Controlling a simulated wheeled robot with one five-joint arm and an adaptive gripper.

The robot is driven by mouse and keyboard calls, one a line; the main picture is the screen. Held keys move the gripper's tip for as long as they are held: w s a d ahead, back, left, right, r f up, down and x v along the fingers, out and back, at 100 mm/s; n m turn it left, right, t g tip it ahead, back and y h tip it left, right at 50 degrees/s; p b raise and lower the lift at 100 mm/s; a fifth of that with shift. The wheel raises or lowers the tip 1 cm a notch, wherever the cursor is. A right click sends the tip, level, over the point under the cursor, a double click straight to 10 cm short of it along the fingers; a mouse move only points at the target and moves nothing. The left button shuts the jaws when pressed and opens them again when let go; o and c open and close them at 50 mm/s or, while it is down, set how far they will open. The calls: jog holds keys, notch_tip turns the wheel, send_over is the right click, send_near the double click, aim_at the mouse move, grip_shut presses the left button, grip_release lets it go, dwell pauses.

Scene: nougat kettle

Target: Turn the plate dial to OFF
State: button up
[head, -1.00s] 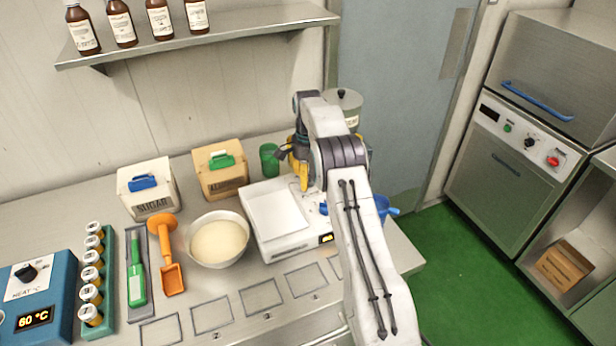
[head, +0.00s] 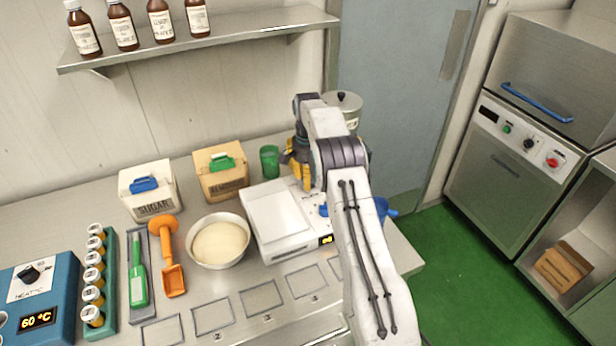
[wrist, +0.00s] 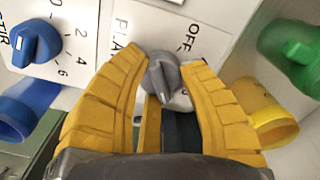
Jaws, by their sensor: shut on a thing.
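The plate dial (wrist: 162,78) is a grey knob with a raised ridge in the wrist view. It sits on a white panel with the OFF label (wrist: 190,38) at its upper right and a partly covered "PLA…" label (wrist: 121,38) at its left. My gripper (wrist: 161,70) is shut on the dial, with a yellow finger on each side. I cannot tell exactly which mark the ridge points to. In the head view my gripper (head: 300,176) is low at the back right of the white plate unit (head: 277,215), and the dial is hidden.
A blue STIR dial (wrist: 38,42) is left of my gripper. A green-topped thing (wrist: 295,45) and a yellow ring-like thing (wrist: 273,126) are close on the right. A green cup (head: 269,161), almond box (head: 221,176) and white bowl (head: 219,241) stand left of the arm.

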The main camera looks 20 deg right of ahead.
jog(key=n, duration=0.3)
jog(key=n+p, duration=0.1)
jog(key=n, duration=0.2)
jog(key=shift+s+f, duration=0.15)
jog(key=shift+f, duration=0.05)
jog(key=n, duration=0.6)
jog(key=shift+n+p, duration=0.3)
jog(key=n, duration=1.2)
jog(key=o, duration=1.2)
jog(key=shift+r, duration=0.1)
jog(key=shift+o, duration=0.2)
